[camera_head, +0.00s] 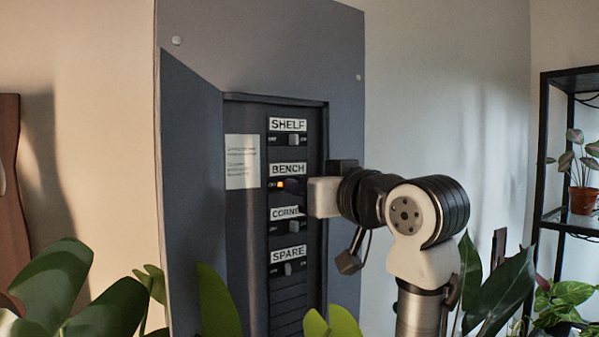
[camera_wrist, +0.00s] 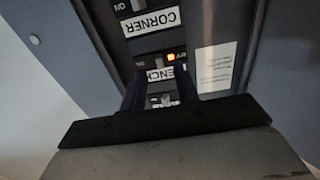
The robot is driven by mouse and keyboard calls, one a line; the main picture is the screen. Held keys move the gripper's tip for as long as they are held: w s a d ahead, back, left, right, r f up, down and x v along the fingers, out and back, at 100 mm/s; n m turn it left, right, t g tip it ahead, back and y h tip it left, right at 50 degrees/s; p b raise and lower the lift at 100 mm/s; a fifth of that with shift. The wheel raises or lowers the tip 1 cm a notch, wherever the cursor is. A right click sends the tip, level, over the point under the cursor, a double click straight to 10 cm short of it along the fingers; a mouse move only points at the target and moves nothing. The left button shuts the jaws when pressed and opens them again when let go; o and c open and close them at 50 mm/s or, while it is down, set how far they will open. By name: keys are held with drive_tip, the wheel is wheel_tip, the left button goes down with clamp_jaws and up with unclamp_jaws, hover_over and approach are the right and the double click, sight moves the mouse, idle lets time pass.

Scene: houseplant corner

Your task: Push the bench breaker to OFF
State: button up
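The bench breaker is in the second row of the panel, under the BENCH label (camera_head: 288,169). An orange light (camera_head: 281,184) glows at the left of its row; it also shows in the upside-down wrist view (camera_wrist: 171,57). My gripper (camera_head: 299,187) is at the right of this row in the head view and hides the bench lever there. In the wrist view my gripper (camera_wrist: 160,85) has two dark fingers standing apart, with the BENCH label (camera_wrist: 165,74) seen between them. It appears empty. I cannot tell whether a finger touches the lever.
The shelf breaker (camera_head: 294,139) is just above, the corner breaker (camera_head: 291,227) and spare breaker (camera_head: 288,268) below. A paper notice (camera_head: 242,161) is on the panel's left. Plant leaves (camera_head: 215,300) rise in front of the panel's lower part. A black plant rack (camera_head: 545,150) stands right.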

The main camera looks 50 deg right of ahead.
drive_tip(key=shift+x, duration=1.3)
clamp_jaws()
drive_tip(key=shift+w+a+m+g+h+b, duration=0.1)
drive_tip(key=shift+a+m+g+h+b, duration=0.15)
drive_tip(key=shift+m+g+h, duration=0.4)
drive_tip(key=shift+w+a+m+g+h+b, duration=0.15)
drive_tip(key=shift+m+g+h+b, duration=0.15)
drive_tip(key=shift+m+h, duration=0.6)
drive_tip(key=shift+s+n+h, duration=0.1)
drive_tip(key=shift+n+h, duration=0.15)
